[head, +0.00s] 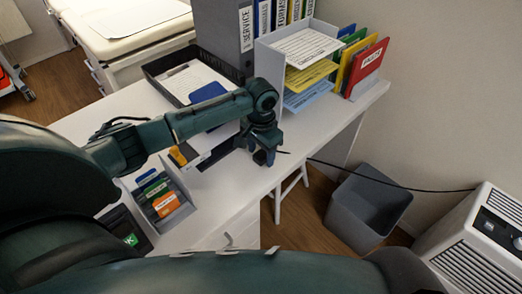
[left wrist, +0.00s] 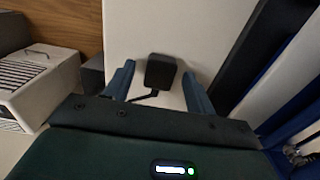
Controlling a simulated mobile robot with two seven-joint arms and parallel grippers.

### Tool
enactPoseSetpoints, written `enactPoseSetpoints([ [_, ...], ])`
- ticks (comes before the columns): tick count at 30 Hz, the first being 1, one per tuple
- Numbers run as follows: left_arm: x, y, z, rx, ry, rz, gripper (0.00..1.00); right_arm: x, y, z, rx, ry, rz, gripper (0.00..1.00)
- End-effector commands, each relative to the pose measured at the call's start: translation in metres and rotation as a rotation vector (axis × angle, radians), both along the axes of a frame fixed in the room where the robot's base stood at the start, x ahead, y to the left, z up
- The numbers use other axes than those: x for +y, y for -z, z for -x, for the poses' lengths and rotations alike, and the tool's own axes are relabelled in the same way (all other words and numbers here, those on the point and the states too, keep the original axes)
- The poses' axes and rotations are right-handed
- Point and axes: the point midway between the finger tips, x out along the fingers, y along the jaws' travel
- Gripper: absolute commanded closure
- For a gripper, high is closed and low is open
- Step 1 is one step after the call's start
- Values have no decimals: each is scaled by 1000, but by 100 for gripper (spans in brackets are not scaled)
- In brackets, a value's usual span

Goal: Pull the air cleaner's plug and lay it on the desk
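The black plug (left wrist: 161,72) shows in the left wrist view against the white desk (left wrist: 140,28), between and just beyond my left gripper's fingertips. A gap shows on each side of it, so the fingers are open and do not appear to touch it. It appears to rest on the desk. In the head view my left gripper (head: 262,159) points down over the desk (head: 300,130) near its front edge and hides the plug. The black cord (head: 400,184) runs from there to the white air cleaner (head: 480,245) at right. My right gripper is not in view.
A grey bin (head: 366,208) stands on the floor below the cord. A grey file rack (head: 300,60), a black paper tray (head: 165,68) and a small card holder (head: 165,200) stand on the desk around the arm. A white stool (head: 290,190) is under the desk edge.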

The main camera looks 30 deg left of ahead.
Motion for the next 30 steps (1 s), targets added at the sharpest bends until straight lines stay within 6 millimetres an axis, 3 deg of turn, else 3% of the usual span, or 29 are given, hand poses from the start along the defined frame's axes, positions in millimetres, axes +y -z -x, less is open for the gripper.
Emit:
enactPoseSetpoints([
  [11,0,-9,0,-1,1,0,43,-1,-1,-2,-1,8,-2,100],
  [24,0,-100,-1,-3,0,1,43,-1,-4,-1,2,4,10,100],
  [30,0,-125,0,-2,0,1,43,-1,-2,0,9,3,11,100],
])
